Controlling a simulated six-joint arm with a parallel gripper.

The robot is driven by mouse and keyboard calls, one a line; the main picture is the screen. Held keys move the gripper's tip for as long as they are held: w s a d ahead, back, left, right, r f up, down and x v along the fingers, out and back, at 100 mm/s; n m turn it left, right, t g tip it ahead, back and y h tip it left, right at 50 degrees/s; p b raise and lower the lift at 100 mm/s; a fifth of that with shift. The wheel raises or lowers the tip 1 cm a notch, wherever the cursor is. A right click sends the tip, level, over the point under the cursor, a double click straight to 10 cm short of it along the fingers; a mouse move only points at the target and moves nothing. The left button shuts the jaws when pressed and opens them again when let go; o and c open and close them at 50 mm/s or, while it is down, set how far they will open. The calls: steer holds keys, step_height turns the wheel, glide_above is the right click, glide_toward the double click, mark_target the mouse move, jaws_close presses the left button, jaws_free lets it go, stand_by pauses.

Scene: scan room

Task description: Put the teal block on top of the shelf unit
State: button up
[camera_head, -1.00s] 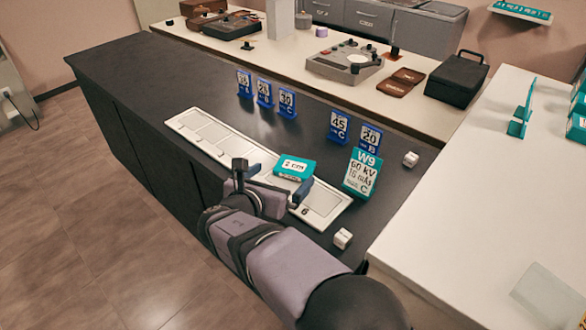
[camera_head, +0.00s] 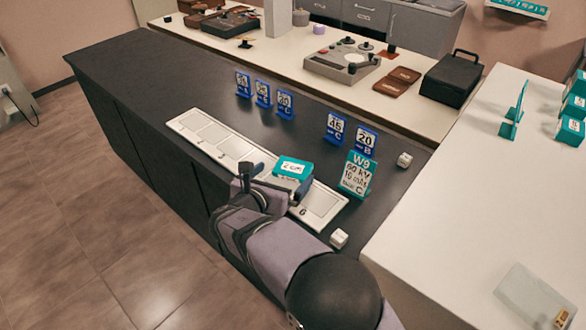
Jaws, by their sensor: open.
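A teal block with a white "2 cm" label (camera_head: 293,168) is at the pale numbered strip (camera_head: 213,133) on the dark counter. My gripper (camera_head: 277,182) is open at the near side of this block. One dark finger shows just left of it; the other is partly hidden, and I cannot tell whether either touches it. More teal blocks (camera_head: 570,130) stand on the white table at the right. I cannot make out a clear shelf unit; a small wall shelf with a teal-lettered edge (camera_head: 518,9) is at the top right.
A teal-edged W9 card (camera_head: 357,174) stands close right of the block. Several blue number cards (camera_head: 336,128) stand behind the strip. White cubes (camera_head: 339,238) lie near the strip's right end. A black case (camera_head: 451,79) is on the back bench. The white table's middle is clear.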

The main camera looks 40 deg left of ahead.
steer(key=shift+d+p+x, duration=0.1)
steer(key=shift+p+x, duration=0.15)
steer(key=shift+x, duration=1)
steer(key=shift+d+p+x, duration=0.15)
steer(key=shift+p+x, duration=0.1)
steer(key=shift+x, duration=1.05)
steer(key=shift+c, duration=0.6)
steer(key=c, duration=1.1)
steer(key=shift+r, duration=0.1)
step_height(320, 180, up, 10)
step_height(320, 180, up, 13)
steer(key=p, duration=1.3)
glide_above(293, 166)
steer(key=s, duration=0.2)
steer(key=shift+d+r, duration=0.15)
steer(key=shift+d, duration=0.25)
